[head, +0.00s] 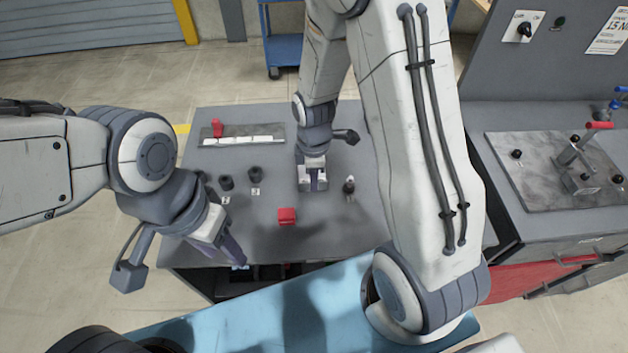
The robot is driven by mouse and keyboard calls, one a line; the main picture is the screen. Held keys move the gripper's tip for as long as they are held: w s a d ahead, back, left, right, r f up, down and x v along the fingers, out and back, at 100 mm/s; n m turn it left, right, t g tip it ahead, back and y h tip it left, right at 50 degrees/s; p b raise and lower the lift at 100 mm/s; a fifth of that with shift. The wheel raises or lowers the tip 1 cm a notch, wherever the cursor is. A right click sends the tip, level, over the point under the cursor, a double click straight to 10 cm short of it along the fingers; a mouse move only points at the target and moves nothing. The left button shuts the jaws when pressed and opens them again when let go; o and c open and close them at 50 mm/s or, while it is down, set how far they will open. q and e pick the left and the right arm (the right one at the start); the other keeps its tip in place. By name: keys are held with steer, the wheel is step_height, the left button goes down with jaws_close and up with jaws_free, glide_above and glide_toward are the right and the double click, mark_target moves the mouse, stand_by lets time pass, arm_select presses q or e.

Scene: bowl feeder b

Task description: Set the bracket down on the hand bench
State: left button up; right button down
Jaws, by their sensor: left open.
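The hand bench is most likely the grey table (350,225) in the middle of the head view. My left gripper (234,252) is open and seems empty, over the bench's front left edge. My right gripper (313,187) is low over the middle of the bench, pointing down. Pale grey metal shows around its fingers, but I cannot tell whether this is a bracket or part of the gripper. Whether its jaws are open or shut cannot be made out. No bracket can be clearly identified elsewhere.
A red block (287,216) lies on the bench front. Several dark cups (227,183) with number labels stand at its left. A rack plate (263,130) is behind them. A small dark-topped part (348,187) stands right. A metal fixture plate (540,180) with red-handled clamp is far right.

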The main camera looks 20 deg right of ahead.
steer(key=shift+f, duration=0.65)
steer(key=shift+f, duration=0.25)
steer(key=c, duration=1.1)
jaws_free()
steer(key=shift+r, duration=0.1)
steer(key=shift+o, duration=0.2)
